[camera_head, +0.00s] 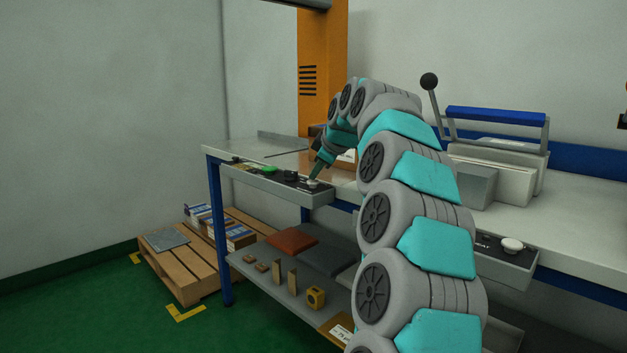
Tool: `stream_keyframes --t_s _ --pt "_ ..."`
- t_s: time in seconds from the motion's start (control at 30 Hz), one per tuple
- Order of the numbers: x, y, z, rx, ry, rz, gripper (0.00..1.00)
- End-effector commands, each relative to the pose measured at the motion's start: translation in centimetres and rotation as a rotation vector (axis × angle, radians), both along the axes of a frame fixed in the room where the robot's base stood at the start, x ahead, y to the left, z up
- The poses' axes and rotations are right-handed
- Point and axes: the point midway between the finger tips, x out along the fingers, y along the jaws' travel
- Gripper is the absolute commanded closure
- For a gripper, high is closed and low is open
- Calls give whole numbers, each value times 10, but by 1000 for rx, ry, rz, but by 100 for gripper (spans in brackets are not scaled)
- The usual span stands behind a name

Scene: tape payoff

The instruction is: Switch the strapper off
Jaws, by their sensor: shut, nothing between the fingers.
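An orange machine column (322,60) with dark vent slots stands behind the left part of the bench; it looks like part of the strapper. A grey control panel (262,184) runs along the bench's front edge there. It carries a green button (267,170), a dark knob (290,175) and a pale round knob (312,183) at its right end. My gripper (315,177) is shut and empty, pointing down just above the pale knob. I cannot tell whether it touches the knob. My arm hides part of the bench behind it.
At right, a device with a blue bar (495,116) and a black-ball lever (429,82) stands on the bench. Its own front panel has a white knob (512,244). The lower shelf (262,278) holds several items. A wooden pallet (185,268) with boxes is at left.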

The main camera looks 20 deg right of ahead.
Motion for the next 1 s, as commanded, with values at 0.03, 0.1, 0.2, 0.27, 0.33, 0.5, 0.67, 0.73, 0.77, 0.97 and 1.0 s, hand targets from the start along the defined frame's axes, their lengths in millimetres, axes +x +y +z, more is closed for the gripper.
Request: stream_keyframes --t_s 0.03,0.1,0.2,0.27,0.33,0.5,0.67,0.73,0.77,0.97,1.0 --pt "0 0 5 0 0 0 100" --pt "0 0 8 0 0 0 100" --pt "0 0 10 0 0 0 100" --pt "0 0 9 0 0 0 100" --pt "0 0 9 0 0 0 100" --pt "0 0 10 0 0 0 100" --pt "0 0 21 0 -1 0 100" --pt "0 0 28 0 -1 0 100" --pt "0 0 31 0 -1 0 100" --pt "1 0 48 0 -1 0 100" --pt "1 0 52 0 -1 0 100"
